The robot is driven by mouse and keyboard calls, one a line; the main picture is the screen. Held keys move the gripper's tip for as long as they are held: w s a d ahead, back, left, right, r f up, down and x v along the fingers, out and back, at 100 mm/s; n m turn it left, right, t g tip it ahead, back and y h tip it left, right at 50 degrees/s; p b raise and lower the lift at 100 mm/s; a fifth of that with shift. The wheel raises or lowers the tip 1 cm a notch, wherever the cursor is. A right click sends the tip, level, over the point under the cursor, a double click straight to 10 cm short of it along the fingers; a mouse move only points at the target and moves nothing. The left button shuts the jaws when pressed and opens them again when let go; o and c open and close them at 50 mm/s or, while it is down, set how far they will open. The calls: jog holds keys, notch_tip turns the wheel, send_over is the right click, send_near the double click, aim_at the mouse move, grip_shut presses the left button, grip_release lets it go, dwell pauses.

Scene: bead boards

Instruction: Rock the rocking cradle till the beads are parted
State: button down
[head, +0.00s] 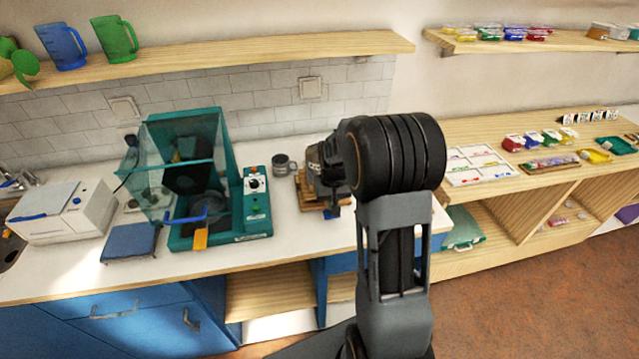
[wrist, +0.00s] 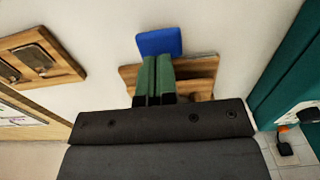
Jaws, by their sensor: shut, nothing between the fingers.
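The rocking cradle is most likely the wooden piece (wrist: 203,72) with a blue tab (wrist: 159,42) in the wrist view. The fingers and arm hide much of the cradle. I cannot make out any beads on it.
A teal machine with a clear hood (head: 180,165) stands left of the cradle. A grey mug (head: 283,165) is behind it. A wooden plate with dark recesses (wrist: 38,58) lies left in the wrist view.

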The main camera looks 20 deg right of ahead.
jog(key=shift+f+b, duration=1.75)
jog(key=shift+f, duration=0.6)
jog(key=shift+r, duration=0.2)
jog(key=shift+r+p, duration=1.85)
jog(key=shift+r, duration=0.45)
jog(key=shift+f, duration=0.15)
jog(key=shift+f+b, duration=1.95)
jog(key=shift+f, duration=0.5)
jog(key=shift+r+p, duration=1.9)
jog(key=shift+r, duration=0.7)
jog(key=shift+f, duration=0.2)
